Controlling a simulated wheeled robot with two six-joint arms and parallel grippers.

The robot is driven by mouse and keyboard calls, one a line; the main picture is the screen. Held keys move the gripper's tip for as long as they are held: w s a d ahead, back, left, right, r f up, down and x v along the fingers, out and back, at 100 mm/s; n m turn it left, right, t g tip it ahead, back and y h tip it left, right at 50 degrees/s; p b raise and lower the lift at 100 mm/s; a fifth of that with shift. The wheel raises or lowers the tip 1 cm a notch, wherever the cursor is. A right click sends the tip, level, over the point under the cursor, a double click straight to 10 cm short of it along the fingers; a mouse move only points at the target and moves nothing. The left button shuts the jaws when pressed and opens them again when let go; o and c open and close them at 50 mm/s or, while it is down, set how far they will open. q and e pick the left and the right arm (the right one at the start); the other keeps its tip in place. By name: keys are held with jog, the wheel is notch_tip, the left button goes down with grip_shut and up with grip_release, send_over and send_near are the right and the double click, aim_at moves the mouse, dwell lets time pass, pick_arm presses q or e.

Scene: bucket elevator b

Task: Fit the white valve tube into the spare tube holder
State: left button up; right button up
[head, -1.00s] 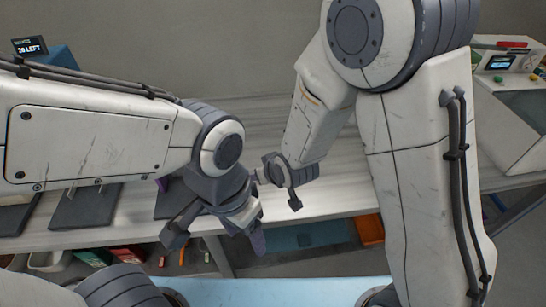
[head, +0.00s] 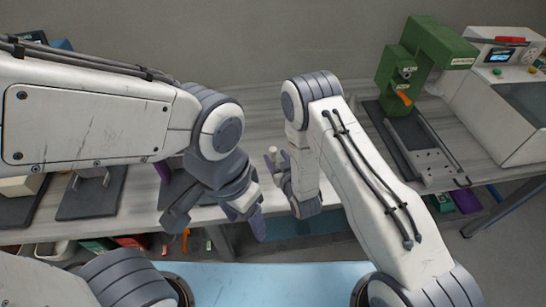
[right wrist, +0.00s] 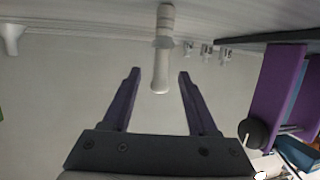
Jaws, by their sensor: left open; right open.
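A white tube (right wrist: 162,65) with a collar shows in the right wrist view. Its near end lies between the fingertips of my right gripper (right wrist: 157,75), with gaps to both fingers. In the head view my right gripper (head: 284,178) is over the bench, beside a small pale piece (head: 272,152) that may be this tube's end. My left gripper (head: 222,215) is open and empty at the bench's front edge, left of the right one. I cannot make out the spare tube holder for certain.
A green machine (head: 428,62) stands at the back right, beside a white cabinet (head: 510,100). Dark base plates (head: 90,195) stand at the left of the bench (head: 345,175). A purple frame with a black knob (right wrist: 275,95) is close on the right in the right wrist view.

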jog(key=p+x, duration=0.2)
jog(key=x, duration=0.3)
jog(key=shift+w+a+f, duration=0.15)
jog(key=shift+w+f, duration=0.05)
jog(key=shift+w, duration=0.25)
grip_shut()
